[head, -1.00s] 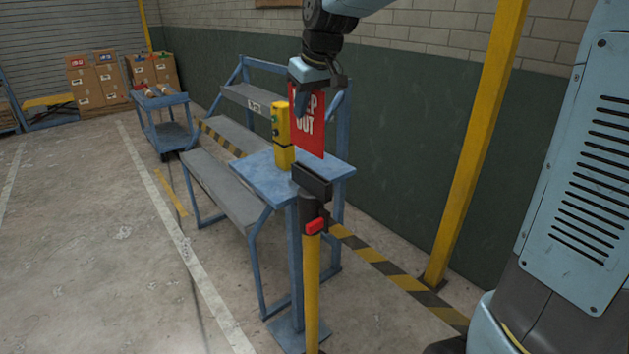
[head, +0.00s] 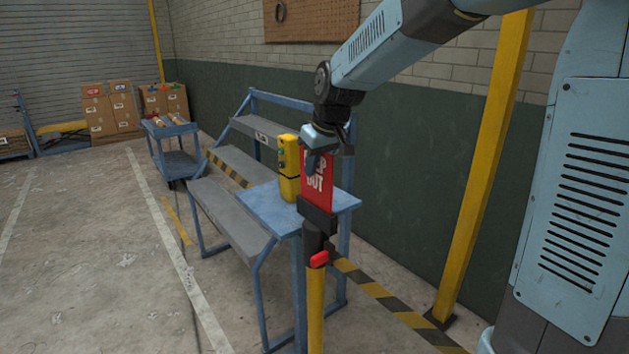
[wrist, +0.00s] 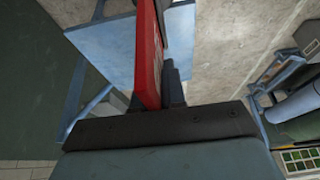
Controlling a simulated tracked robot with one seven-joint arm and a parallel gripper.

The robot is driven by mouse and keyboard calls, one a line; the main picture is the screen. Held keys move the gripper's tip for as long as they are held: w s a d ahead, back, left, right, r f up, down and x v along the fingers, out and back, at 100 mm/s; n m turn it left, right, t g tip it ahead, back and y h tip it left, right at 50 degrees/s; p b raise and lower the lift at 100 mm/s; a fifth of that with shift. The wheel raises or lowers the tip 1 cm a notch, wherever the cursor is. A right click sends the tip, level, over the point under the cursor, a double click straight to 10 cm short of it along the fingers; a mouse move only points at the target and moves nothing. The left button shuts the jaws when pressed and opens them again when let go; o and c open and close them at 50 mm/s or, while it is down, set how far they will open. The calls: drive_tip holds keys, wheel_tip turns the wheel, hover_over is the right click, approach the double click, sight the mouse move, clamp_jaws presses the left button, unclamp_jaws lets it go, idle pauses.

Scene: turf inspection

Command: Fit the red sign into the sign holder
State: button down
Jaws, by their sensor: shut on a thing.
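The red sign (head: 318,188) with white lettering is held upright by my gripper (head: 321,158), which is shut on its upper part. In the wrist view the sign (wrist: 147,60) shows nearly edge-on, running away from the gripper. The sign holder has a black head (head: 317,218), a red lever (head: 319,259) and a yellow post (head: 316,310). The sign's lower edge meets the top of the black head in the head view. I cannot tell how deep it sits in the slot. The gripper covers part of the lettering.
A blue stand (head: 262,208) with a yellow button box (head: 289,170) is close behind the holder. Grey steps (head: 230,212) are left of it. A yellow pillar (head: 478,180) stands at the right. A blue cart (head: 174,145) and boxes are far left; the left floor is clear.

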sight(314, 205)
drive_tip(key=shift+f, duration=1.8)
drive_tip(key=c, duration=1.2)
unclamp_jaws()
drive_tip(key=v, duration=1.2)
drive_tip(key=shift+r, duration=0.1)
drive_tip(key=s+d+f+m+t+h, duration=0.1)
drive_tip(key=s+d+f+m, duration=0.1)
drive_tip(key=s+d, duration=0.6)
drive_tip(key=s+d+f+m+h, duration=0.1)
drive_tip(key=s+d+m, duration=0.3)
drive_tip(key=s+d, duration=0.4)
drive_tip(key=s+f, duration=0.1)
drive_tip(key=s, duration=0.5)
drive_tip(key=shift+s+d+f+m+t+h, duration=0.2)
drive_tip(key=shift+m+t+h, duration=0.1)
drive_tip(key=shift+m+t, duration=0.1)
